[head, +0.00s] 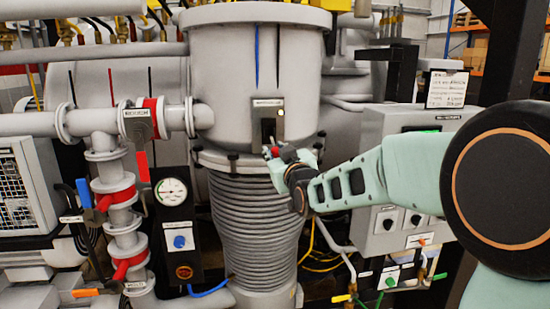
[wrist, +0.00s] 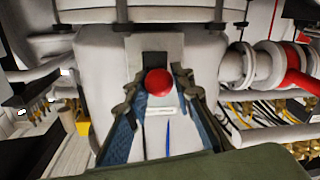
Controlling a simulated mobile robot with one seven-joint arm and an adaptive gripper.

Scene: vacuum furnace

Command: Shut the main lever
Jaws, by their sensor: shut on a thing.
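The main lever's red ball knob (head: 275,152) sticks out from the front of the large grey chamber, below a labelled plate (head: 268,104) with a dark slot. My gripper (head: 283,157) is at the knob, reaching in from the right. In the wrist view the red knob (wrist: 158,82) sits between the two fingers of my gripper (wrist: 157,88), which are shut on it. The lever's shaft is mostly hidden behind the knob and fingers.
A grey control box (head: 400,180) stands to the right, behind my arm. A ribbed grey column (head: 255,225) is below the lever. A pressure gauge (head: 171,192) and pipes with red bands (head: 117,197) are at the left.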

